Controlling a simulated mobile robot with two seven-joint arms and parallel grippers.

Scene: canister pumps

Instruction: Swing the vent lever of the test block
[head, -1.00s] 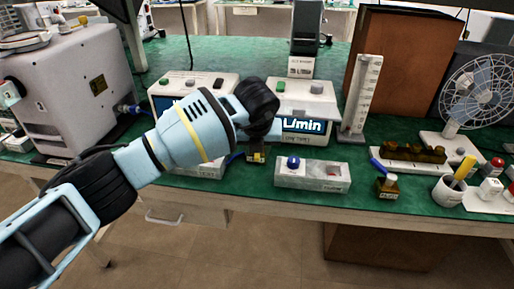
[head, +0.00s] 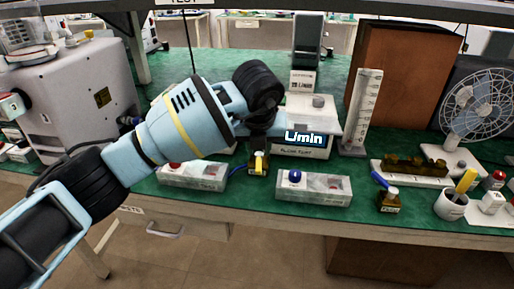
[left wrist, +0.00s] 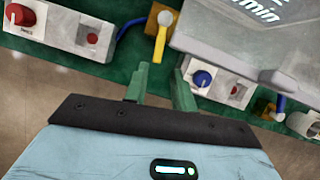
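A small brass block with an upright yellow lever (head: 258,161) sits at the bench front, between two grey control boxes. In the left wrist view its yellow lever (left wrist: 161,42) points down the picture, just beyond my fingertips. A second brass block with a blue lever (head: 382,181) stands further right. Its label is too small to read, so I cannot tell from labels which is the test block. My left gripper (left wrist: 161,76) has its two green fingers apart with nothing between them. In the head view it hangs above the yellow-lever block, fingers mostly hidden. My right gripper is not in view.
A grey box with a red knob (head: 192,177) is left of the yellow lever; one with a blue knob (head: 313,188) is right. A flow meter (head: 305,139) stands behind. A cup (head: 451,205) and fan (head: 478,104) are at right. Green bench behind is partly clear.

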